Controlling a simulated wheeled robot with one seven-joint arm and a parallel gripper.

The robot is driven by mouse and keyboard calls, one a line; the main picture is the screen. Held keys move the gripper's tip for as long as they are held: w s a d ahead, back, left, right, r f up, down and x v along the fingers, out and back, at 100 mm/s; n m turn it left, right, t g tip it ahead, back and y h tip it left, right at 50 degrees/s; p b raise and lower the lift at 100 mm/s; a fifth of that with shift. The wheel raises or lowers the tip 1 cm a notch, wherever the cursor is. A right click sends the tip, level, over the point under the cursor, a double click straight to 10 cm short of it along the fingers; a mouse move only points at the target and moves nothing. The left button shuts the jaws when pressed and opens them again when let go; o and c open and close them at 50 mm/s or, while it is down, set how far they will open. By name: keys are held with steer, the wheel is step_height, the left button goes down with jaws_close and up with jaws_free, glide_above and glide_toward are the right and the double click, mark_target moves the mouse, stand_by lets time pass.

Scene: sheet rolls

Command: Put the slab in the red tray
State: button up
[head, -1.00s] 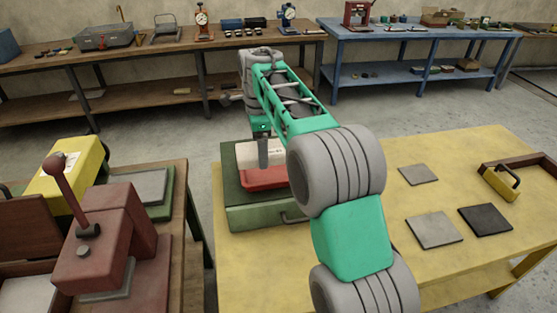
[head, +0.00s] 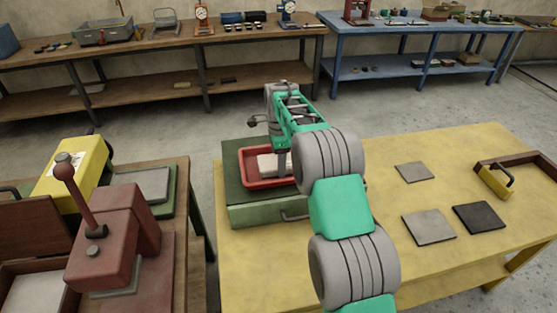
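The pale slab (head: 268,166) is at the red tray (head: 251,180), low within its rim; its right part is hidden by my gripper and arm. I cannot tell whether it lies flat on the tray's floor. The red tray sits on a green box (head: 246,214) on the yellow table. My gripper (head: 282,168) points down at the slab, with one grey finger showing in front of it. The other finger is hidden, so I cannot see whether it grips the slab.
The yellow table (head: 385,268) holds several flat grey and dark plates and a yellow-handled block (head: 495,181) at right. A red lever press (head: 110,235) stands on the left bench. A brown bench (head: 150,58) and a blue bench (head: 410,40) stand behind.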

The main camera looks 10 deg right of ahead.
steer(key=o, duration=2)
steer(key=shift+r, duration=0.45)
step_height(320, 180, up, 12)
steer(key=b, duration=0.1)
steer(key=s+r+n+t, duration=0.1)
steer(key=s+r+n, duration=0.4)
steer(key=s, duration=0.3)
steer(key=s+f+n+t, duration=0.1)
steer(key=s+n, duration=0.3)
steer(key=s, duration=0.4)
steer(key=s+f+n+t, duration=0.1)
steer(key=s+f+n, duration=0.3)
steer(key=s, duration=0.4)
steer(key=s+f+n, duration=0.3)
steer(key=s+n, duration=0.2)
steer(key=s, duration=0.4)
steer(key=shift+a+f+t, duration=0.1)
steer(key=shift+f+t, duration=0.05)
steer(key=shift+t, duration=0.25)
